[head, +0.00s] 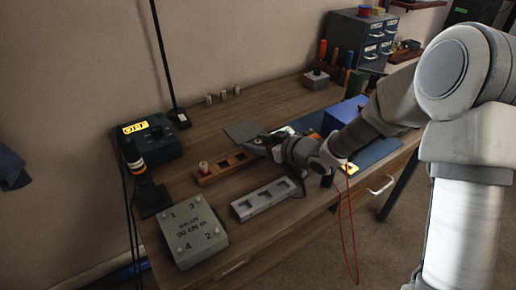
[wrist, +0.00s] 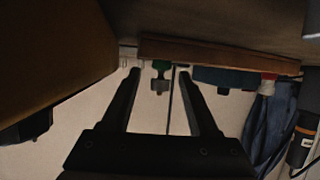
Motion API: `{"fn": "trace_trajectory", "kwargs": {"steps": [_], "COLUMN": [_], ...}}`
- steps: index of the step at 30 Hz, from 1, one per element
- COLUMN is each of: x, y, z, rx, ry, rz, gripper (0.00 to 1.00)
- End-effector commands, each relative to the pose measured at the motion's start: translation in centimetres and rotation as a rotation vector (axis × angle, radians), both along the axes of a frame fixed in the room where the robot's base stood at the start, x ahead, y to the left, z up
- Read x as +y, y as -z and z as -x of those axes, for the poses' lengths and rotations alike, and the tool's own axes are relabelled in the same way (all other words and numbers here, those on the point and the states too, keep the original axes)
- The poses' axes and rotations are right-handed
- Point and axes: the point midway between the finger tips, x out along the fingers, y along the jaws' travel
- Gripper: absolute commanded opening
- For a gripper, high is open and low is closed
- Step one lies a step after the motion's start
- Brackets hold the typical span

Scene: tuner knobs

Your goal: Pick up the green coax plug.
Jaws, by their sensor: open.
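The green coax plug (wrist: 161,67) shows in the wrist view, which appears upside down. Its green part is nearest the wooden rack (wrist: 215,53), and a grey end points away from it. My gripper (wrist: 158,74) is open, with one finger on each side of the plug in the picture; I cannot tell whether either finger touches it. In the head view my gripper (head: 252,147) is at the right end of the wooden rack (head: 213,176), and I cannot make out the green plug there. A pale plug with a red part (wrist: 267,83) is at the rack's other end.
A grey slotted block (head: 264,198) lies just in front of my gripper. A grey box marked with numbers (head: 193,233) is at front left. A dark unit reading OFF (head: 150,138) and a blue box (head: 343,114) stand on the wooden table (head: 262,98), which has clear room at the back.

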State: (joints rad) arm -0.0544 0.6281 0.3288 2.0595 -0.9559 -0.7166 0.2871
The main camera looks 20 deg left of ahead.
Motion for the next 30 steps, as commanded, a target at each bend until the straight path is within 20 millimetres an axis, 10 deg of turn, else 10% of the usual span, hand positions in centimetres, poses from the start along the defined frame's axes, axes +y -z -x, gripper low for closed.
{"fn": "trace_trajectory", "kwargs": {"steps": [12, 23, 30], "x": [0.0, 0.0, 0.0], "y": [0.0, -0.2, -3.7], "z": [0.0, 0.0, 0.0], "rx": [-0.001, -0.001, -0.006], "ry": [0.0, 0.0, -0.001], "rz": [0.0, 0.0, -0.001], "gripper": [0.0, 0.0, 0.0]}}
